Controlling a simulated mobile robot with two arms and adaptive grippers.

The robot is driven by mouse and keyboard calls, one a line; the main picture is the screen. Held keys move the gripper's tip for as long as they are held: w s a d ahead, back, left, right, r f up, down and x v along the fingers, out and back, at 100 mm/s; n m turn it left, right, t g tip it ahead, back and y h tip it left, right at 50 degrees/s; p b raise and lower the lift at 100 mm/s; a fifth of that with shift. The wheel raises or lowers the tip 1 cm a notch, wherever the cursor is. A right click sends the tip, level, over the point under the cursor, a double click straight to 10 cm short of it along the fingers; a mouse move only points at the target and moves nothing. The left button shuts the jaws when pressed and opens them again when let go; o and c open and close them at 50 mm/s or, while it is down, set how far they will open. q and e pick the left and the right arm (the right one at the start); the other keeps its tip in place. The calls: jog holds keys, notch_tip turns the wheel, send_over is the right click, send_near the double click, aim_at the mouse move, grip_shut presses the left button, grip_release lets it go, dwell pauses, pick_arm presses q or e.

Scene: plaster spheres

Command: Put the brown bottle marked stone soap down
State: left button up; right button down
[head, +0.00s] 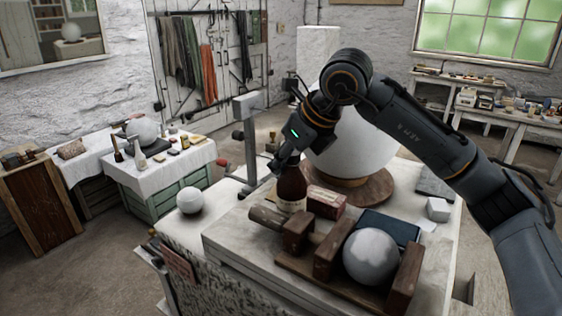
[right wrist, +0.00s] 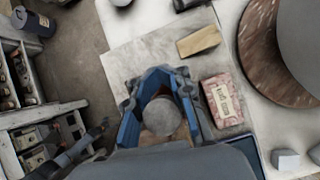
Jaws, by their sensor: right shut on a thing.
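The brown bottle (head: 292,186) is upright with a pale label low on its side. It is at the back of the pale slab (head: 232,240) on the central table. My right gripper (head: 284,162) is shut on its upper part from above. In the right wrist view, the blue fingers (right wrist: 160,92) close around a round, dull top (right wrist: 163,116), which hides most of what is below it. I cannot tell whether the bottle's base touches the slab. The label's words are too small to read. My left gripper is not in view.
A reddish box (head: 326,203) stands close right of the bottle, and a wooden cylinder (head: 268,218) lies in front. A grey sphere (head: 371,257) rests between brown blocks. A large white sphere (head: 352,148) stands behind. A small white sphere (head: 190,200) is at left.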

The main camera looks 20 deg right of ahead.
jog(key=shift+f, duration=0.15)
jog(key=c, duration=1.1)
grip_release()
jog(key=shift+c, duration=0.2)
